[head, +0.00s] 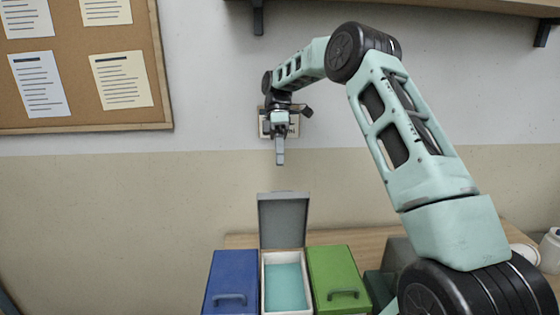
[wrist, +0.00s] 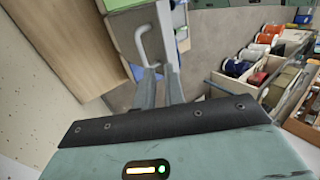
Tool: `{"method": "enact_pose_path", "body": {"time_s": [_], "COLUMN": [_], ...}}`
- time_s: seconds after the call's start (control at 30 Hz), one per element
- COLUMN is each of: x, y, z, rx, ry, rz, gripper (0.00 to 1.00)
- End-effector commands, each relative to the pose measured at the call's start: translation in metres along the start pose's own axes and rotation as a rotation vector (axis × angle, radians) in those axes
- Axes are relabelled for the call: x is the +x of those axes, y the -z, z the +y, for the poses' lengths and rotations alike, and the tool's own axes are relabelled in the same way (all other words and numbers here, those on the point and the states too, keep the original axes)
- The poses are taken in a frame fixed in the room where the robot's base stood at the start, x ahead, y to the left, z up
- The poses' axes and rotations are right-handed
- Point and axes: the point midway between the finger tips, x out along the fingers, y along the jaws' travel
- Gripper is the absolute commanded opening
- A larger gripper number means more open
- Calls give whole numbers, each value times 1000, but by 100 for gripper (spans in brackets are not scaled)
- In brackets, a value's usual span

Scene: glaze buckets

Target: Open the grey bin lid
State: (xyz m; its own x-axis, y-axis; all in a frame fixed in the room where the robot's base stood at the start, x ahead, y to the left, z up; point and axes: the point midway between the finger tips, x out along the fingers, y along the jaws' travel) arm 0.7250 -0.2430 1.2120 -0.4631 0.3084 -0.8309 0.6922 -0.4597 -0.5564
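The grey bin's lid (head: 284,222) stands raised, about upright, at the back of the bin. The open bin (head: 266,290) has pale walls and teal contents (head: 285,287). My gripper (head: 280,160) points down above the lid's top edge, apart from it. In the wrist view the two fingers (wrist: 160,75) show with a narrow gap between them and nothing held. A pale handle (wrist: 148,47) on a grey surface, apparently the lid, lies just beyond the fingertips. I cannot tell from that view alone how far away it is.
A blue bin (head: 232,278) stands left of the grey one and a green bin (head: 337,276) right of it, both lids shut. A wall with a cork board (head: 85,85) is behind. In the wrist view, shelves with spools (wrist: 262,60) are at right.

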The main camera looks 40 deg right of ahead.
Motion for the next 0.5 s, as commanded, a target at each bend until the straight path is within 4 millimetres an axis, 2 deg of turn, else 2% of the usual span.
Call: {"method": "enact_pose_path", "body": {"time_s": [0.13, 0.23, 0.37, 0.5], "x": [-1, 1, 2, 6], "y": [-6, -13, -21, -18], "z": [-6, -13, -26, -46], "rx": [-89, -246, -548, -911], "ry": [-87, -215, -407, -570], "rz": [-40, -116, -275, -466], "gripper": [0, 0, 0, 0]}}
